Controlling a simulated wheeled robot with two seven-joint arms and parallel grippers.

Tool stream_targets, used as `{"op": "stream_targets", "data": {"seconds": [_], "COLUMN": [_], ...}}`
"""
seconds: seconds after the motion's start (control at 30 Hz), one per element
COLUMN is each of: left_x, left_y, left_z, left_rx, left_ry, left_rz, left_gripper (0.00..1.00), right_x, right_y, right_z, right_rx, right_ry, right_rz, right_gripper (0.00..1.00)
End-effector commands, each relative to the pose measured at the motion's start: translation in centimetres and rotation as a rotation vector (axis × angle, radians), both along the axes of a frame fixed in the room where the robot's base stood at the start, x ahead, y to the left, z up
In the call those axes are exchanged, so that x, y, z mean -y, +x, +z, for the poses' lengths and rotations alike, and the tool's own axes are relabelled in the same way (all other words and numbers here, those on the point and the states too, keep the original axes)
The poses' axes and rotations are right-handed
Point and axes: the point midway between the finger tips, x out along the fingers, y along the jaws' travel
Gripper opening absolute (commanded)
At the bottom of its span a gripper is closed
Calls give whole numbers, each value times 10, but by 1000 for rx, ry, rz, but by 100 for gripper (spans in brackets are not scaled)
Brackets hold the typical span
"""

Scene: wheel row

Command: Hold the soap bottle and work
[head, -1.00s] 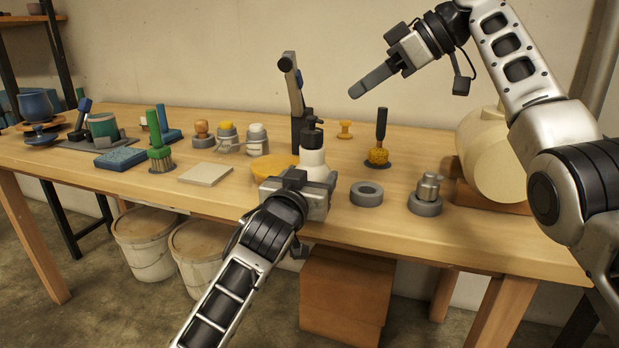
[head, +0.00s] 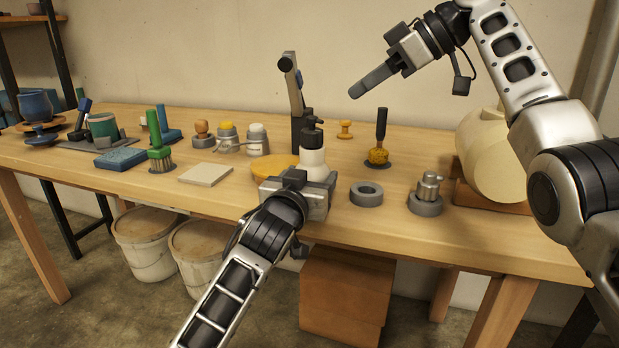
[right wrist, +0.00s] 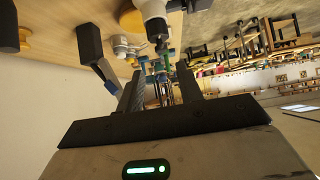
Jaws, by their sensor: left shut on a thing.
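The soap bottle (head: 312,158) is white with a black pump top and stands upright near the middle of the bench in the head view. My left gripper (head: 311,181) is shut on its lower body, which the gripper hides. My right gripper (head: 359,92) is raised above the bench, up and to the right of the bottle, apart from it. In the right wrist view, the right gripper's fingers (right wrist: 160,88) are apart with nothing between them. The bottle (right wrist: 155,12) seems to show at the top of that view.
The front right of the bench (head: 480,240) is clear.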

Motion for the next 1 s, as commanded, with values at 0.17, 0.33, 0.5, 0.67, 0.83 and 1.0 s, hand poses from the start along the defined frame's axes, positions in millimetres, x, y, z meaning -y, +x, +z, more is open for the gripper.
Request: {"op": "stream_targets", "data": {"seconds": [0.17, 0.33, 0.5, 0.67, 0.83, 1.0], "left_x": [0, 0, 0, 0, 0, 0], "left_y": [0, 0, 0, 0, 0, 0], "left_z": [-1, -1, -2, -2, -2, -2], "left_rx": [-3, -3, -3, -3, -3, -3], "left_ry": [1, 1, 1, 1, 1, 1], "left_rz": [0, 0, 0, 0, 0, 0], "left_gripper": [25, 24, 24, 24, 24, 24], "right_x": [0, 0, -1, -7, -23, -52], "right_y": [0, 0, 1, 3, 0, -20], "right_z": [0, 0, -4, -23, -44, -47], "right_rx": [0, 0, 37, 266, 659, 996], "right_ry": [0, 0, -41, -318, -848, -1354], "right_rz": [0, 0, 14, 116, 390, 720], "right_gripper": [36, 36, 43, 43, 43, 43]}}
